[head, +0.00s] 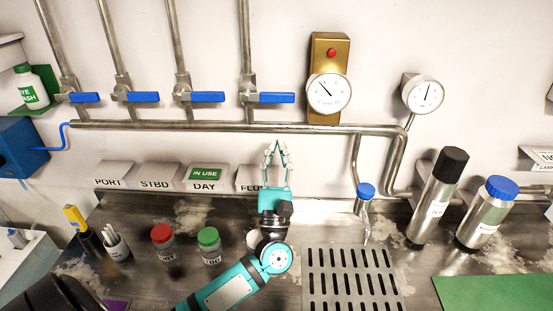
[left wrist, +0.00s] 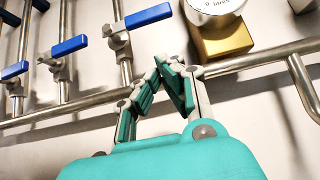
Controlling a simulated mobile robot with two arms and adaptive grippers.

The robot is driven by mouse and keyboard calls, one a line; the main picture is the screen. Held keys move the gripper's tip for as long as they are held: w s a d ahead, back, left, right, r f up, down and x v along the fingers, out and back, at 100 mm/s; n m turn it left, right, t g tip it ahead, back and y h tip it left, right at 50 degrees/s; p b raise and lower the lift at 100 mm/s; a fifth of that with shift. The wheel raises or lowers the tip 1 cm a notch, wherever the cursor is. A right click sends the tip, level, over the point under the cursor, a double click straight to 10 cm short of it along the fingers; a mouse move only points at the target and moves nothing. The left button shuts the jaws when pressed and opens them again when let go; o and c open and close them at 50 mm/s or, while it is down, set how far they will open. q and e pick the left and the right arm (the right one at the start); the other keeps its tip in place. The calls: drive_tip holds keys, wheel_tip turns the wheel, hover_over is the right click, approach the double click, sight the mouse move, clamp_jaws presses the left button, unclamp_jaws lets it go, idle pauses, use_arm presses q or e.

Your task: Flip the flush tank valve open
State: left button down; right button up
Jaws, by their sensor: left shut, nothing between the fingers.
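The flush tank valve is the rightmost in a row of blue-handled valves; its blue handle (head: 270,98) points right, across its vertical pipe (head: 245,45). In the left wrist view its handle (left wrist: 149,18) shows at the top, left of my fingers. My left gripper (head: 275,145) is shut and empty, fingertips up, below the handle and apart from it, near the horizontal pipe. It covers part of the FLUSH label (head: 248,178). My left gripper also fills the lower middle of the left wrist view (left wrist: 172,62). My right gripper is not in view.
Three like valves, all with handles pointing right, stand to the left, the nearest at the DAY pipe (head: 207,97). A brass-backed gauge (head: 329,93) is right of the flush valve. A horizontal pipe (head: 215,127) runs below. Jars, bottles and a drain grate (head: 350,280) occupy the counter.

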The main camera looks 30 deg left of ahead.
sight(267, 97)
use_arm(q)
drive_tip(key=r+p, duration=0.1)
drive_tip(key=w+a+r+p, duration=0.1)
drive_tip(key=r, duration=0.1)
drive_tip(key=w+r+p, duration=0.1)
drive_tip(key=shift+w+a+r, duration=0.1)
drive_tip(key=shift+a+r, duration=0.05)
drive_tip(key=shift+r, duration=0.25)
drive_tip(key=shift+r+p, duration=0.55)
drive_tip(key=shift+r, duration=0.25)
drive_tip(key=shift+d+r+n+g+y+b, duration=0.2)
drive_tip(key=shift+n+g+y+b, duration=0.3)
drive_tip(key=shift+n+y+b, duration=0.3)
